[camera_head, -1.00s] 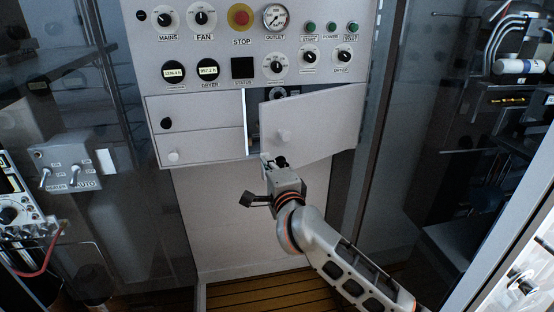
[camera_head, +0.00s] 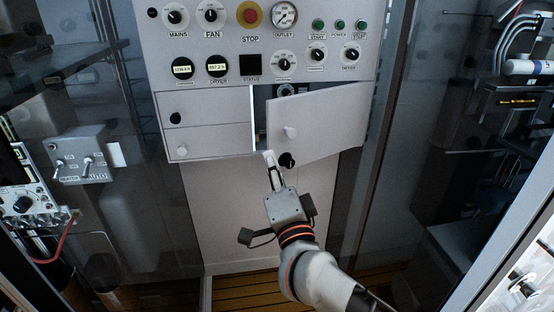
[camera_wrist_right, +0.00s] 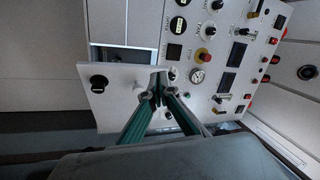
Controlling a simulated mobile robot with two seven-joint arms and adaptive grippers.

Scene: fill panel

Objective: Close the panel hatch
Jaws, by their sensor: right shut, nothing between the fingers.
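The panel hatch (camera_head: 325,118) is a light grey door hinged on its right side. It stands partly open, with a dark gap at its left edge and top. It carries a white knob (camera_head: 290,132) and a black knob (camera_head: 287,160) near its lower edge. In the right wrist view the hatch (camera_wrist_right: 118,108) appears turned, beside its dark opening (camera_wrist_right: 122,55). My right gripper (camera_head: 269,158) is shut and empty, at the hatch's lower free edge, left of the black knob. I cannot tell whether it touches. My left gripper is not in view.
The control panel (camera_head: 190,60) with dials, a red stop button (camera_head: 250,14) and green buttons is above the hatch. Two closed compartments (camera_head: 215,140) lie to its left. A grey switch box (camera_head: 80,155) is at far left.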

